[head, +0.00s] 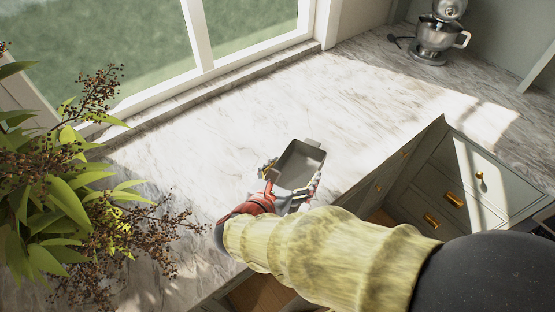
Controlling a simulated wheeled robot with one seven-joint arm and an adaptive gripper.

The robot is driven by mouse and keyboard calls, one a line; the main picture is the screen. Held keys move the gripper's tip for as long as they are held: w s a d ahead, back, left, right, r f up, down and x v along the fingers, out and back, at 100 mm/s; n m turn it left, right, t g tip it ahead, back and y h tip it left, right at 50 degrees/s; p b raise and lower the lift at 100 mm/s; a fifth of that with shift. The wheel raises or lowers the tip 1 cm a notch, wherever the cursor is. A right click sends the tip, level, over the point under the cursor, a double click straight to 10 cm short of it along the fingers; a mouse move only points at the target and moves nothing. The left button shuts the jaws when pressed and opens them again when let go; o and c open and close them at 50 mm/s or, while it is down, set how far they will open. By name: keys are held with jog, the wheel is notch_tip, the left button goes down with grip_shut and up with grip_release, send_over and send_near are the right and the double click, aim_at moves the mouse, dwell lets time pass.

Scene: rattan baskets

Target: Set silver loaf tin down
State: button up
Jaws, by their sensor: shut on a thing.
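The silver loaf tin (299,165) is in the middle of the head view, a small grey rectangular pan with its open side up. My gripper (292,183) is shut on the tin, with fingers at its left and right sides. The tin is over or close to the marble counter (240,135), near its front edge. I cannot tell whether it touches the counter. My arm hides the near side of the gripper and part of the counter front.
A leafy plant with dark berries (60,190) fills the left side. A stand mixer (436,35) stands at the back right. Grey drawers with gold handles (470,185) lie below the counter's edge at right. The counter behind the tin, towards the window (235,40), is clear.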

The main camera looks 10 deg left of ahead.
jog(key=w+a+f+b, duration=0.1)
jog(key=w+a+f, duration=0.2)
jog(key=w+a+f+b, duration=0.1)
jog(key=w+a+f, duration=0.2)
jog(key=shift+f+b, duration=0.3)
jog(key=shift+f, duration=0.1)
jog(key=shift+w+a+f, duration=0.3)
jog(key=shift+a+f, duration=0.1)
jog(key=shift+f, duration=0.2)
jog(key=shift+a+f+b, duration=0.1)
jog(key=shift+f+b, duration=0.75)
jog(key=shift+f, duration=0.7)
jog(key=shift+f, duration=0.1)
jog(key=o, duration=1.3)
jog(key=shift+f, duration=0.1)
jog(key=shift+c, duration=0.2)
jog(key=shift+o, duration=0.3)
